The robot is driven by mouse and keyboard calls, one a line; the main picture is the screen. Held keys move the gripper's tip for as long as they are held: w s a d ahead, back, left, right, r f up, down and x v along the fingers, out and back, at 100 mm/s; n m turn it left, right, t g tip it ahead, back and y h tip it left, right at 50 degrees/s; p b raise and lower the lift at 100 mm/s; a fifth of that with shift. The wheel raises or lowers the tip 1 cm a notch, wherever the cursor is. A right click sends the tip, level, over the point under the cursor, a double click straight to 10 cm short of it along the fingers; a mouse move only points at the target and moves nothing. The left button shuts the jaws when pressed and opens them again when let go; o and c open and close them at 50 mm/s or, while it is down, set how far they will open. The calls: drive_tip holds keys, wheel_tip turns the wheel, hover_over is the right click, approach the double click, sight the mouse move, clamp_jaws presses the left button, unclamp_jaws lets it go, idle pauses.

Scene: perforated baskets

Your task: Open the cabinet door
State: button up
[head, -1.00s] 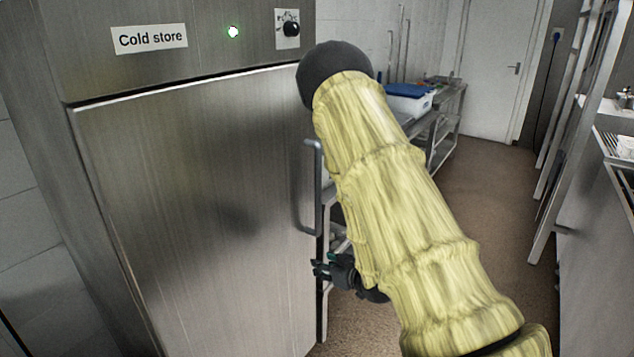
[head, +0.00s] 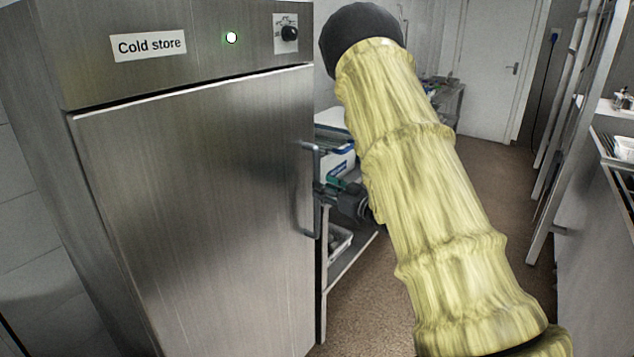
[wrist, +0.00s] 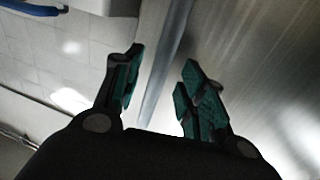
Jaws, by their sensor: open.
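The cabinet is a tall steel unit labelled "Cold store", with its door (head: 195,210) closed in the head view. A vertical bar handle (head: 317,190) stands on the door's right edge. My gripper (head: 322,190) is at the handle's mid-height, pointing left at it. In the wrist view the two green-padded fingers (wrist: 160,95) are open, with the grey handle bar (wrist: 167,70) showing between and beyond them. The door's brushed steel face (wrist: 260,70) fills the right of that view. I cannot tell whether either finger touches the bar.
A shelving trolley (head: 350,262) with bins stands just behind the handle side. My yellow-sleeved arm covers part of the aisle. Brown floor (head: 490,190) is clear toward the white door (head: 497,80). A counter (head: 600,240) lines the right side.

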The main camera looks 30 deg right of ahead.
drive_tip(key=shift+w+a+p, duration=0.15)
drive_tip(key=shift+w+a, duration=0.05)
drive_tip(key=shift+w, duration=0.8)
drive_tip(key=shift+w+a+p, duration=0.15)
drive_tip(key=shift+w+a, duration=0.05)
drive_tip(key=shift+w, duration=0.8)
clamp_jaws()
